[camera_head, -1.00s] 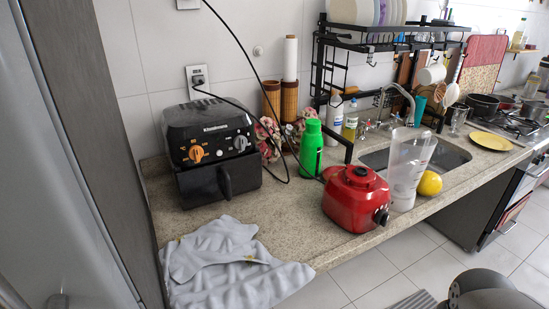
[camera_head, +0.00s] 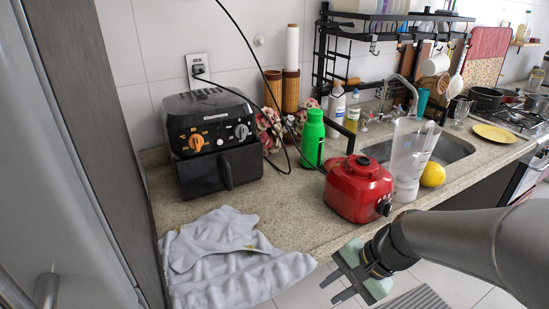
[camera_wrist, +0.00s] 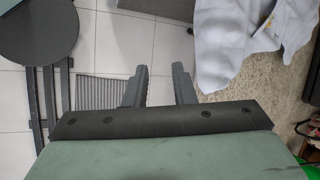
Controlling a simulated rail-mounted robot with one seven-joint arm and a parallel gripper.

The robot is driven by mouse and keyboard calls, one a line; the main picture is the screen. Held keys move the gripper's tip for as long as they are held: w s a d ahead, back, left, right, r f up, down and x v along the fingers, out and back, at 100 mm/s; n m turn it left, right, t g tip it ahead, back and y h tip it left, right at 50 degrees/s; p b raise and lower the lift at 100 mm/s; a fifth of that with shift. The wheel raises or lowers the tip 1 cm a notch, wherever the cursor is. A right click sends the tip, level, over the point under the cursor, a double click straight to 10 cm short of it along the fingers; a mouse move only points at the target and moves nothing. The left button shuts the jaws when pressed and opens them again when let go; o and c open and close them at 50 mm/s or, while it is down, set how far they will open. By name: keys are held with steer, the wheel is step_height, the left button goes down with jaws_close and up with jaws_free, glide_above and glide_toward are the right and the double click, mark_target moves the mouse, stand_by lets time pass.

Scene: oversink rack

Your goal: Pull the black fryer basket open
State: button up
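The black air fryer (camera_head: 210,120) stands at the left of the counter against the wall, with an orange knob and a pale knob on its front. Its black fryer basket (camera_head: 198,176) is pushed in, and the basket handle (camera_head: 226,173) sticks out from the front. My gripper (camera_head: 337,287) is past the counter's front edge, over the floor, to the right of and nearer than the fryer. It is open and empty. In the wrist view its two fingers (camera_wrist: 158,85) are apart with floor tiles between them. The fryer does not show in the wrist view.
A grey cloth (camera_head: 225,262) lies on the counter in front of the fryer and also shows in the wrist view (camera_wrist: 235,40). A green bottle (camera_head: 312,140), a red blender base (camera_head: 357,188) and a clear jug (camera_head: 408,160) stand to the right. A black cable (camera_head: 250,95) hangs beside the fryer.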

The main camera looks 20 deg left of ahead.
mark_target(228, 172)
steer(key=w+a+m+y, duration=0.1)
steer(key=w+a, duration=0.1)
steer(key=a, duration=0.1)
steer(key=w+a+m+y, duration=0.2)
steer(key=a, duration=0.2)
steer(key=w+a+m+y+b, duration=0.1)
steer(key=w+a+y, duration=0.1)
steer(key=a, duration=0.1)
steer(key=shift+w+a+m, duration=0.25)
steer(key=shift+m, duration=0.15)
steer(key=w+a+m+y, duration=0.1)
steer(key=a, duration=0.1)
steer(key=w+a+r+m+y, duration=0.1)
steer(key=w, duration=0.1)
steer(key=shift+w+a+r+m+b, duration=0.1)
steer(key=shift+w+a+m+b, duration=0.05)
steer(key=shift+a+m+b, duration=0.2)
steer(key=w+a+r+m+t+y+b, duration=0.1)
steer(key=w+a+r+m+t+y, duration=0.3)
steer(key=w+m, duration=0.35)
steer(key=shift+n+y, duration=0.3)
steer(key=shift+y, duration=0.1)
steer(key=w+a, duration=0.1)
steer(key=a, duration=0.4)
steer(key=w+a+p, duration=0.1)
steer(key=a, duration=0.5)
steer(key=w+a, duration=0.1)
steer(key=a, duration=0.5)
steer(key=shift+r, duration=0.25)
